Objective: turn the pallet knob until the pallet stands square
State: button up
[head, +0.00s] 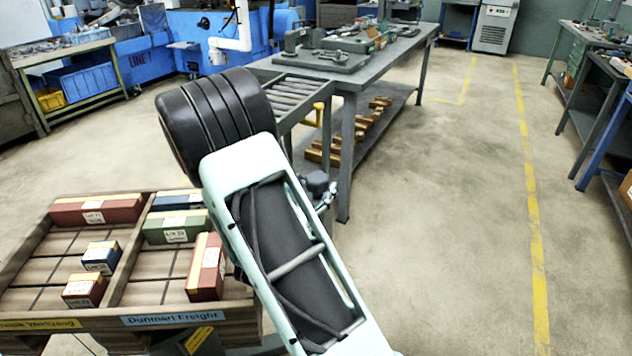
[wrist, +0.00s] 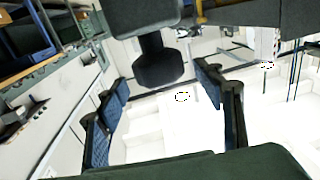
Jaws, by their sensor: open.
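The wooden pallet (head: 70,322) stands at lower left in the head view, with a low rim, dividers and several labelled boxes. Its sides run slanted across the picture; I cannot tell how far it is from square. A dark rounded knob (wrist: 158,66) on a short stem shows at the upper middle of the wrist view, under a dark block. My gripper (wrist: 161,78) is open, one blue-padded finger on each side of the knob in the picture. No contact shows, and the depth between them is unclear. In the head view my arm hides the pallet's right part and my fingers.
Blue machines (head: 190,30) are at the back left. Open floor (head: 440,230) lies to the right, with yellow lines.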

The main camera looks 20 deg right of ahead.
aim_at(322, 173)
jog(key=shift+x, duration=1.85)
jog(key=c, duration=1.2)
